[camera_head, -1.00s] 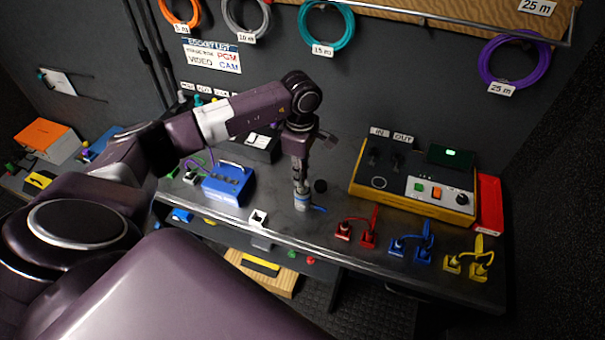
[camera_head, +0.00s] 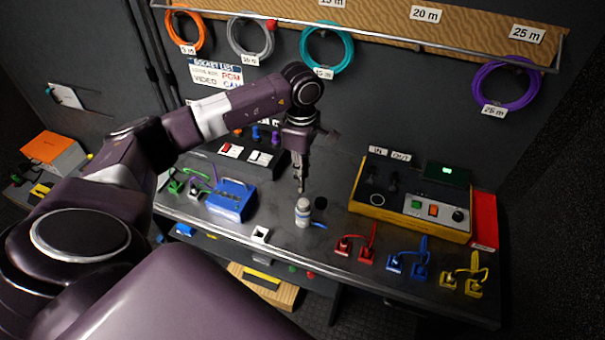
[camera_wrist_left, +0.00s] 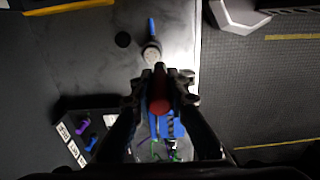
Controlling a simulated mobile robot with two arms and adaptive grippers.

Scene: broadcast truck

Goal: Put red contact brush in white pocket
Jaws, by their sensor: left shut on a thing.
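My left gripper (camera_head: 300,186) is just above the white bottle (camera_head: 303,212) in the head view. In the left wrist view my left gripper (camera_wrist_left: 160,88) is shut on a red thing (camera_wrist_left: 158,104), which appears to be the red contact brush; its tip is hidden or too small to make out. The bottle also shows in the wrist view (camera_wrist_left: 152,54), just beyond the fingertips. A small white square holder (camera_head: 260,235), which may be the white pocket, is on the bench's front edge, left of the bottle. My right gripper is not in view.
A black cap (camera_head: 320,202) lies beside the bottle, with a small blue item (camera_wrist_left: 151,26) nearby. A blue case (camera_head: 232,200) stands left, with a black labelled rack (camera_head: 245,153) behind it. Red plugs (camera_head: 356,243) and a yellow-edged console (camera_head: 410,205) are right.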

